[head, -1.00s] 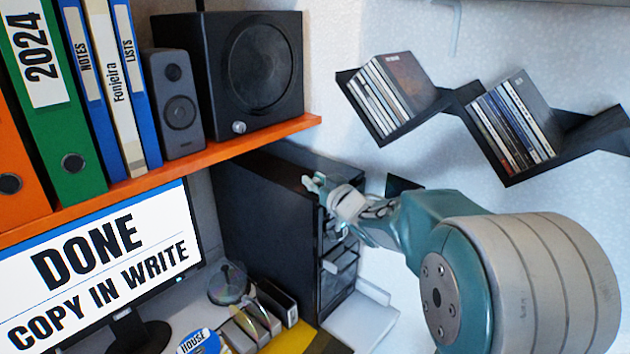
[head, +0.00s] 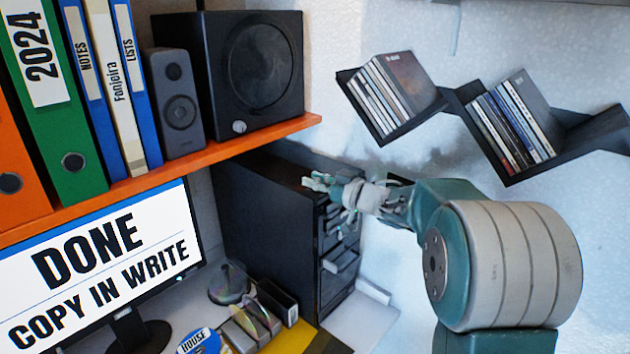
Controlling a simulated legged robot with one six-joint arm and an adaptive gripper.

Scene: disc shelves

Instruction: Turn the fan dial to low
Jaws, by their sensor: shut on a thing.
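My gripper (head: 322,184) is at the upper front edge of a black computer tower (head: 268,235), left of my arm's wrist. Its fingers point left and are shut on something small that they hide. I cannot make out the fan dial or its setting in the head view. The tower's front has drawer-like bays with grey handles, and my fingers cover part of its upper section.
An orange shelf (head: 215,155) with binders, a small speaker (head: 175,105) and a large black speaker (head: 255,75) is above left. A zigzag disc rack (head: 400,128) hangs at the right. A monitor (head: 100,265) stands at lower left.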

